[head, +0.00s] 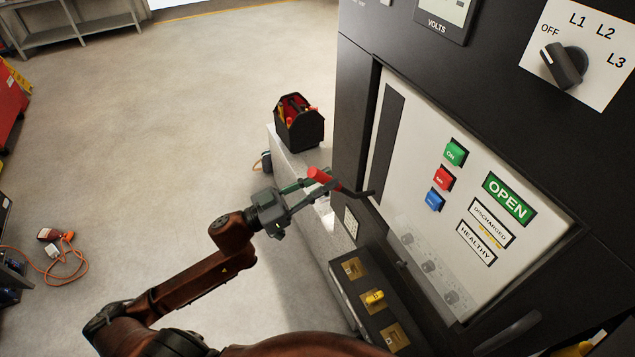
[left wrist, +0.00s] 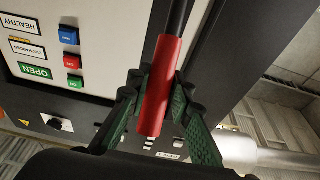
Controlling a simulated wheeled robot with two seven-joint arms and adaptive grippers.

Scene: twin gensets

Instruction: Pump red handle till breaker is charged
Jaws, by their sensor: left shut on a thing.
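The red handle (head: 323,176) sticks out on a dark lever from the left side of the breaker panel (head: 405,190). My left gripper (head: 304,190) is shut on it; in the left wrist view the red grip (left wrist: 158,95) lies between the two green-padded fingers (left wrist: 160,105). The breaker's labels read OPEN (head: 509,199), DISCHARGED (head: 490,222) and HEALTHY (head: 476,243). Green, red and blue buttons (head: 444,178) sit left of them. My right gripper is not in view.
A dark toolbox (head: 298,123) stands on a pale ledge behind the handle. Below the panel is a dark box with brass plates and a yellow key-like piece (head: 374,296). A selector knob (head: 563,66) is at upper right. Open floor (head: 170,130) lies to the left; an orange cord (head: 80,262) lies there.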

